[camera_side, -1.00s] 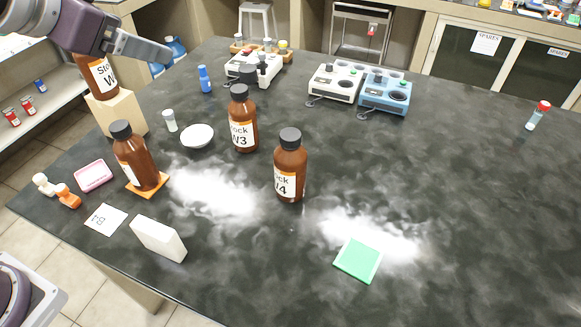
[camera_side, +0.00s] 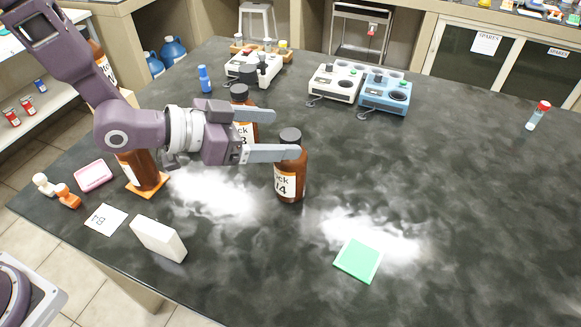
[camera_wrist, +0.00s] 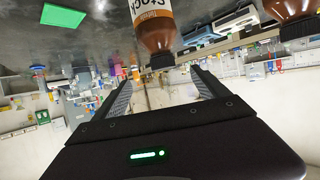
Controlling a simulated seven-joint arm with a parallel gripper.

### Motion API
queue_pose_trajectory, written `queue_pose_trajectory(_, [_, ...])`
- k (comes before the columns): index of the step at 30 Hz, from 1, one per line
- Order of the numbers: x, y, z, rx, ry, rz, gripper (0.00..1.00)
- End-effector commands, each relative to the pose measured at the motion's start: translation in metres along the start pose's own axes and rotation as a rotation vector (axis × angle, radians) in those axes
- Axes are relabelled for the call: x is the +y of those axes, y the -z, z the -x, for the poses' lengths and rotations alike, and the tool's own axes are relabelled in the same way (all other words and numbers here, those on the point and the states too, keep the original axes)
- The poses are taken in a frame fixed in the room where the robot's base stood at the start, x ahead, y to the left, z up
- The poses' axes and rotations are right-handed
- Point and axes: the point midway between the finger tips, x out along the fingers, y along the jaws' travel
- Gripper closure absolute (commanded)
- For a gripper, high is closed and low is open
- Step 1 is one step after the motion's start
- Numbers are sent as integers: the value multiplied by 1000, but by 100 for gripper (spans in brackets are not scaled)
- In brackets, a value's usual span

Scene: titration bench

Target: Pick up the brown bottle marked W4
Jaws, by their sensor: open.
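The brown bottle marked W4 (camera_side: 290,183) stands upright on the dark bench, black cap on; its label is partly turned away, showing "ock" and a 4. In the wrist view a brown bottle (camera_wrist: 155,32), apparently this one, is ahead of the finger gap, its dark cap towards me. My gripper (camera_side: 285,135) is open and empty, reaching in from the left at cap height. In the side view the near finger crosses the bottle's upper part; the far finger's tip is just left of and above the cap. I cannot tell whether the neck is between them.
The W3 bottle (camera_side: 240,92) stands close behind my gripper, mostly hidden. Another brown bottle (camera_side: 150,178) stands on an orange mat under my arm. A white block (camera_side: 158,239) and green square (camera_side: 358,260) lie in front. White and blue instruments (camera_side: 384,94) stand behind.

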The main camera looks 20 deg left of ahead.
Motion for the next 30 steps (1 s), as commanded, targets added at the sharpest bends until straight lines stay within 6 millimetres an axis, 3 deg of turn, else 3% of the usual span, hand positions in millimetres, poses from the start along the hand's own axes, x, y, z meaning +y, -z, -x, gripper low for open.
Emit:
queue_pose_trajectory(3, [1,-40,-16,-7,-4,4,16])
queue_pose_trajectory(9, [0,-76,-32,0,-2,0,16])
queue_pose_trajectory(14, [-1,-77,-49,5,-2,-2,16])
queue_pose_trajectory(22, [-8,-77,-96,5,-3,-2,16])
queue_pose_trajectory(30, [-8,-77,-104,4,-2,0,16])
